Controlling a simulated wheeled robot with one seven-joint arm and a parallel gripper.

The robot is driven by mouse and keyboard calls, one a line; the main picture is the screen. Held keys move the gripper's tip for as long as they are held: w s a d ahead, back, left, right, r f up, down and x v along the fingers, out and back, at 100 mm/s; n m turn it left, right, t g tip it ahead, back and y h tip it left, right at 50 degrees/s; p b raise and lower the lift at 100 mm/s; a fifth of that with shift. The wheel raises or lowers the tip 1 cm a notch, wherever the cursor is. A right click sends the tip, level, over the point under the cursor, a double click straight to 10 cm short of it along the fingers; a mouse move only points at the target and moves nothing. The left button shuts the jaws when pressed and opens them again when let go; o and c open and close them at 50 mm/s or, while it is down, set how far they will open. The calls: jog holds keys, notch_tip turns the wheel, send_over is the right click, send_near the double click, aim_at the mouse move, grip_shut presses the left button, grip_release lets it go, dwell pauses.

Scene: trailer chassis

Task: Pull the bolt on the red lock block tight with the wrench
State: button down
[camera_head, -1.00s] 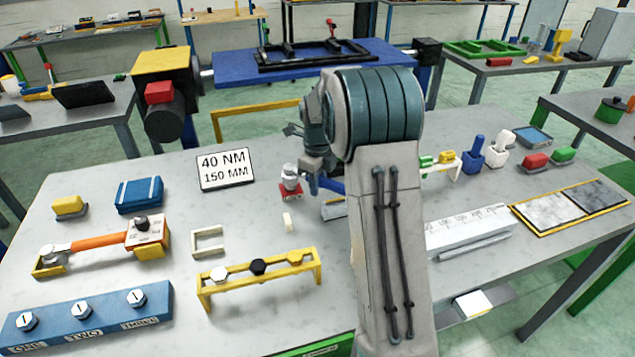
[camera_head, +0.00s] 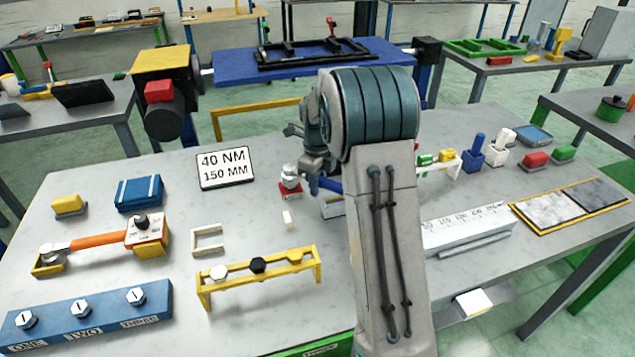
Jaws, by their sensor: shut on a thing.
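The red lock block (camera_head: 290,192) stands on the table right of the white sign, with a silver round bolt head (camera_head: 290,172) on top. My gripper (camera_head: 312,178) is just right of the block, pointing down and partly hidden by my own arm. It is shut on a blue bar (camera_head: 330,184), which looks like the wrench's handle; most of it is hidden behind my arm. I cannot tell whether the wrench's head touches the bolt. Another wrench with an orange handle (camera_head: 98,241) lies at the left in a yellow cradle, its other end at an orange-and-white box.
The white sign (camera_head: 226,169) reads 40 NM, 150 MM. A yellow rack (camera_head: 260,276) with bolts and a blue strip (camera_head: 85,317) with several bolts stand in front. A ruler block (camera_head: 470,228) is at the right.

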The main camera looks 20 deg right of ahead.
jog(key=shift+f, duration=0.45)
dwell(0.6)
jog(key=c, duration=2)
grip_release()
grip_shut()
jog(key=shift+s+a+m, duration=0.4)
jog(key=shift+a+m, duration=0.15)
jog(key=shift+m, duration=0.35)
jog(key=shift+s+a+m, duration=0.3)
jog(key=shift+a+m, duration=0.25)
jog(key=shift+m, duration=0.25)
jog(key=shift+a, duration=0.1)
